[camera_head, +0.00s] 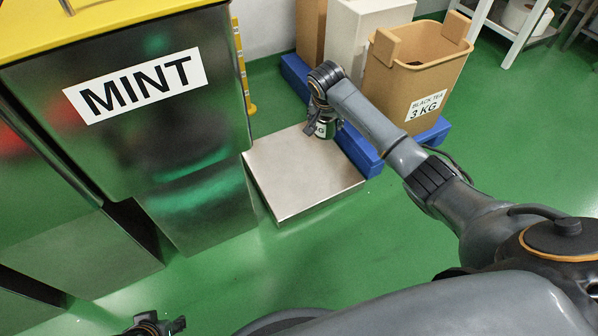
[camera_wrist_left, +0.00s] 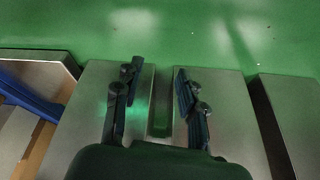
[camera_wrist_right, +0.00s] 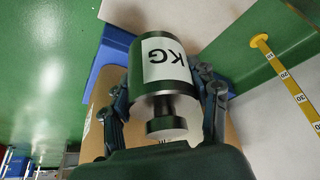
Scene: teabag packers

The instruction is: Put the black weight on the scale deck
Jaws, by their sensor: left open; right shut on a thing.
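The black weight (camera_wrist_right: 140,75) is a dark cylinder with a white label reading "KG" and a narrower knob, seen close in the right wrist view. My right gripper (camera_wrist_right: 162,92) is shut on it, one finger on each side. In the head view the weight (camera_head: 323,131) hangs at the back edge of the scale deck (camera_head: 300,185), a flat steel plate on the floor; I cannot tell whether it touches the deck. My left gripper (camera_head: 157,325) shows partly at the bottom of the head view. It is open and empty in the left wrist view (camera_wrist_left: 157,75).
A steel bin labelled MINT (camera_head: 170,150) stands left of the deck. A blue pallet (camera_head: 360,150) bears a cardboard box labelled BLACK TEA 3 KG (camera_head: 405,85) behind it. A yellow marked post (camera_head: 241,65) stands near the wall. Green floor is clear in front.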

